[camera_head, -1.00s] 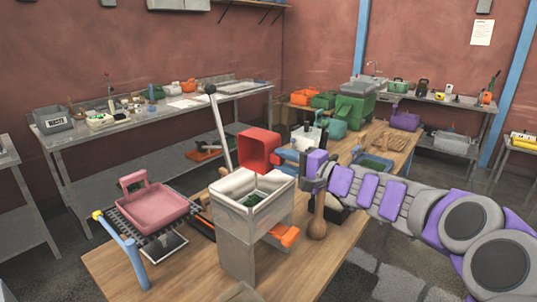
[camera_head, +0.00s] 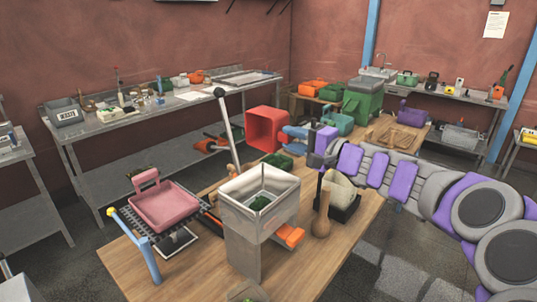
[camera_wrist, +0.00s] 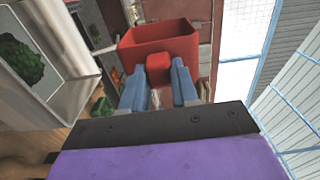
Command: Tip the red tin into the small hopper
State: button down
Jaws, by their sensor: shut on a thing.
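The red tin (camera_head: 266,129) is held in the air above and behind the small hopper in the head view. It is tipped on its side, with its open mouth facing left toward the head camera; its inside looks empty. My gripper (camera_head: 292,134) is shut on the tin's handle; in the wrist view the blue fingers (camera_wrist: 158,88) sit either side of the red handle, below the tin (camera_wrist: 165,38). The small hopper (camera_head: 240,207) is a pale open box on a grey pedestal, with dark green material (camera_head: 259,203) inside. It also shows at left in the wrist view (camera_wrist: 72,80).
A pink tray-like container (camera_head: 166,207) rests on a black rack left of the hopper. A lever with a dark knob (camera_head: 219,92) rises behind the hopper. An orange part (camera_head: 290,236) juts out at its right, beside a brown bottle-shaped object (camera_head: 322,218).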

aim_at(281, 121)
notch_tip(281, 121, up, 2)
jog(key=m+p, duration=0.5)
jog(key=p, duration=0.5)
jog(key=shift+r+m+p, duration=0.15)
jog(key=shift+m+p, duration=0.15)
jog(key=shift+p, duration=0.05)
jog(key=m+p, duration=0.2)
jog(key=p, duration=0.2)
jog(key=r+m+p, duration=0.1)
jog(key=m+p, duration=0.1)
jog(key=p, duration=0.2)
jog(key=shift+r, duration=0.1)
jog(key=m+p, duration=0.1)
jog(key=p, duration=0.2)
jog(key=m+p, duration=0.2)
jog(key=p, duration=0.1)
jog(key=shift+r, duration=0.4)
jog(key=m+p, duration=0.2)
jog(key=p, duration=0.2)
jog(key=m+p, duration=0.3)
jog(key=p, duration=0.1)
jog(key=shift+r+p, duration=0.35)
jog(key=shift+r, duration=0.05)
jog(key=shift+a+f, duration=0.1)
